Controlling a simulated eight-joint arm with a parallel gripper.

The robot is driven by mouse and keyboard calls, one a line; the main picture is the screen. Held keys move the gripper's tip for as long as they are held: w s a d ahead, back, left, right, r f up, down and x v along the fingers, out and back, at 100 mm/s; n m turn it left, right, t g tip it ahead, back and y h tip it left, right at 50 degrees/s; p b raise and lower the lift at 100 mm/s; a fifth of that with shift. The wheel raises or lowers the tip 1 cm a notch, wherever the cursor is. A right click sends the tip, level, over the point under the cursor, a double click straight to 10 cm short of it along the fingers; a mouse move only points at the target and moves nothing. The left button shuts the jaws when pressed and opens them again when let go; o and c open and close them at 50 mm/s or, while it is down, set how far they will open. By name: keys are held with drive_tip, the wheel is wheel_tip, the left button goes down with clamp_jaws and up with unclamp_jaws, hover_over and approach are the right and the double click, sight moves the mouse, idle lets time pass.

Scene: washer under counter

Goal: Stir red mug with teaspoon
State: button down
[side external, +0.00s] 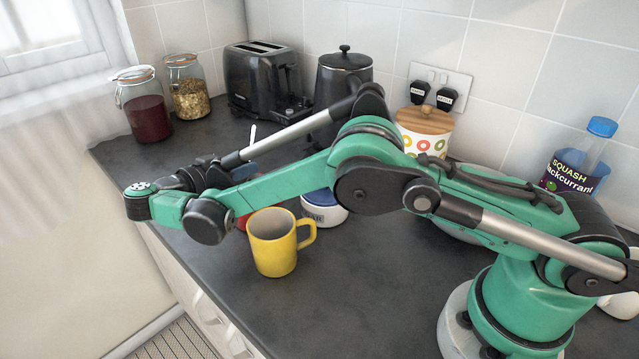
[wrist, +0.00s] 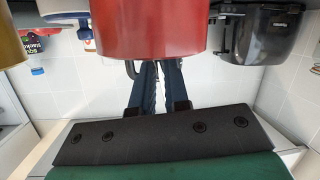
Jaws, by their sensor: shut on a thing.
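The red mug (side external: 245,172) is mostly hidden behind my arm in the side view. It fills the top middle of the wrist view (wrist: 150,30), which is upside down. The pale handle of the teaspoon (side external: 253,133) sticks up at the mug, above my arm. My gripper (wrist: 158,65) is shut at the level of the mug's rim. The spoon's bowl is out of sight.
A yellow mug (side external: 272,251) stands in front of my arm. A blue-and-white pot (side external: 325,212) is behind it. The toaster (side external: 262,82), black kettle (side external: 340,75) and two glass jars (side external: 145,115) stand at the back. The front counter is clear.

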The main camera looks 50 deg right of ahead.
wheel_tip(320, 180, up, 7)
drive_tip(key=w+d, duration=0.1)
drive_tip(key=d, duration=0.1)
drive_tip(key=shift+w+d+f, duration=0.15)
drive_tip(key=shift+w+f, duration=0.05)
idle(1.0)
drive_tip(key=shift+r, duration=2.5)
